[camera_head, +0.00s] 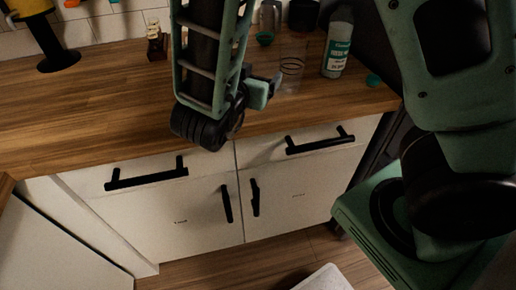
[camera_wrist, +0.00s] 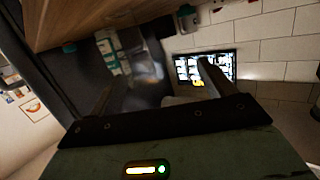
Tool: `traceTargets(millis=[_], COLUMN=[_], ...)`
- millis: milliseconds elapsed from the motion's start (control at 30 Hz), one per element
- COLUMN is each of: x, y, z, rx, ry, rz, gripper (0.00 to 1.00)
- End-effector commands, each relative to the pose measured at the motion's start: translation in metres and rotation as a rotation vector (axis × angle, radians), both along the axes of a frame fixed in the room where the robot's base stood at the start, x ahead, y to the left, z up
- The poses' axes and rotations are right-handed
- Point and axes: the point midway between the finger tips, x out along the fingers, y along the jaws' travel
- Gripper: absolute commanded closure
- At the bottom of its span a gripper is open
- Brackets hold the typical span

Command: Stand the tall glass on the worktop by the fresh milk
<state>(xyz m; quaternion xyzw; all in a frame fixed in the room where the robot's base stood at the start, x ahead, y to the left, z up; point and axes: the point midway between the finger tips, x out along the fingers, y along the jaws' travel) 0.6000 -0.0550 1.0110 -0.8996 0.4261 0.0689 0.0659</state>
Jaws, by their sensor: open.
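The tall glass (camera_head: 292,70) is clear with dark bands and stands upright on the wooden worktop (camera_head: 100,100) near its right end. The fresh milk bottle (camera_head: 338,48), white with a teal label, stands just right of it with a small gap. My gripper (camera_head: 268,88) is open at the left of the glass, low over the worktop; I cannot tell whether it touches the glass. In the wrist view the glass (camera_wrist: 148,68) shows faint and blurred beyond my fingers, with the milk bottle (camera_wrist: 112,52) beside it.
A teal cap (camera_head: 373,80) lies right of the milk. A small wooden box (camera_head: 157,43) is at the back wall. The worktop's left part is mostly clear; drawers with black handles (camera_head: 146,174) are below.

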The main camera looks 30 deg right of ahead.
Motion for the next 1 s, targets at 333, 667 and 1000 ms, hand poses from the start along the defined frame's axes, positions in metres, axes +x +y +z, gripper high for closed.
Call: traceTargets(millis=[333,667,1000], x=[0.0,-0.145,-0.208], y=[0.154,0.185,0.12], z=[-0.026,-0.024,-0.021], rx=[0.523,0.429,0.157], ry=[0.39,1.066,1.477], rz=[0.796,1.335,1.357], gripper=[0.18,0.18,0.18])
